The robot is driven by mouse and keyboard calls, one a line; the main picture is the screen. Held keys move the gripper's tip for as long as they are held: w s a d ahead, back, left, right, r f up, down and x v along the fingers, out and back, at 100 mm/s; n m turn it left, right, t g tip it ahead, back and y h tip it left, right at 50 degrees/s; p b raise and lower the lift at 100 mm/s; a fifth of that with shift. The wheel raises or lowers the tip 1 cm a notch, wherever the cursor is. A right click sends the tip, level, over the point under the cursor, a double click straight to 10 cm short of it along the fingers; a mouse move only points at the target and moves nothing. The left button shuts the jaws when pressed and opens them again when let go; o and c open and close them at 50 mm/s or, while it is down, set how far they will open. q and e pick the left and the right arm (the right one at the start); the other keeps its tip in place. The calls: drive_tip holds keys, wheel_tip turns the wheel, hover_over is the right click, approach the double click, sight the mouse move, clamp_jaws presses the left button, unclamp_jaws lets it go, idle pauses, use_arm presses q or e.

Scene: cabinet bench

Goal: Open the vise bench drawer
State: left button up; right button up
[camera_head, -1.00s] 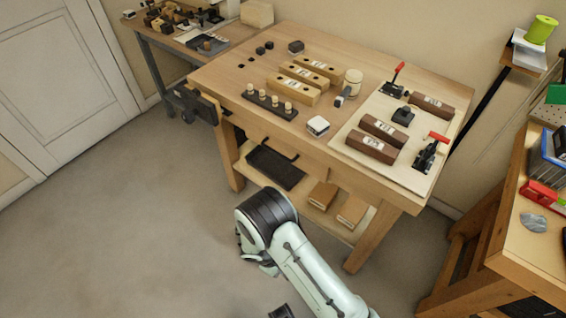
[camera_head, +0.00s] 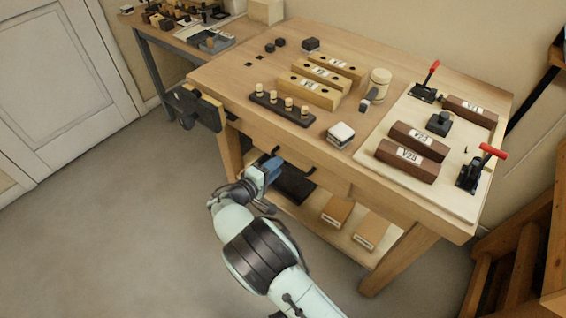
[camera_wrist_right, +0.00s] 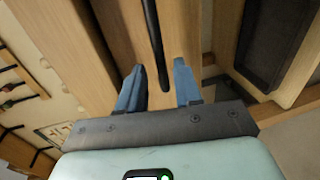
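The vise bench (camera_head: 365,60) has a wooden drawer front (camera_head: 328,179) under its top, on the side facing me. A dark bar handle (camera_head: 310,171) is on it, partly hidden by my gripper. My right gripper (camera_head: 272,164), with blue fingers, is at the left part of the handle. In the right wrist view the handle (camera_wrist_right: 152,25) is a black bar pointing in between the spread fingers (camera_wrist_right: 160,72), with a gap on either side. The drawer front (camera_wrist_right: 124,30) looks closed. My left gripper is not in view.
A vise (camera_head: 200,108) juts from the bench's left end. Below the drawer, a shelf (camera_head: 318,228) holds a black tray (camera_head: 295,187) and two wooden blocks (camera_head: 337,211). Blocks and clamps stand on the top. The floor (camera_head: 120,240) at left is clear.

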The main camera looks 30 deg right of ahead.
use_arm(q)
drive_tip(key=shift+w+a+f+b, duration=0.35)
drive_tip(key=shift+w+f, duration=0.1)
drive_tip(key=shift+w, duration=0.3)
use_arm(e)
drive_tip(key=shift+x, duration=2.3)
drive_tip(key=shift+c, duration=0.3)
clamp_jaws()
drive_tip(key=shift+a, duration=0.1)
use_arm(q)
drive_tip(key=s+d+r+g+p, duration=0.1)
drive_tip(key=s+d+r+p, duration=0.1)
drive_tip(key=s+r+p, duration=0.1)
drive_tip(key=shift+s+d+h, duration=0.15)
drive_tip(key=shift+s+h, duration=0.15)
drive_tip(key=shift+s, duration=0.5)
use_arm(e)
drive_tip(key=f+v, duration=0.3)
drive_tip(key=v, duration=1.1)
drive_tip(key=a+f+v, duration=0.1)
drive_tip(key=f+v, duration=0.2)
drive_tip(key=v, duration=1.1)
drive_tip(key=shift+s, duration=0.4)
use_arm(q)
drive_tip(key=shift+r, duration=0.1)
use_arm(e)
drive_tip(key=shift+o, duration=0.3)
unclamp_jaws()
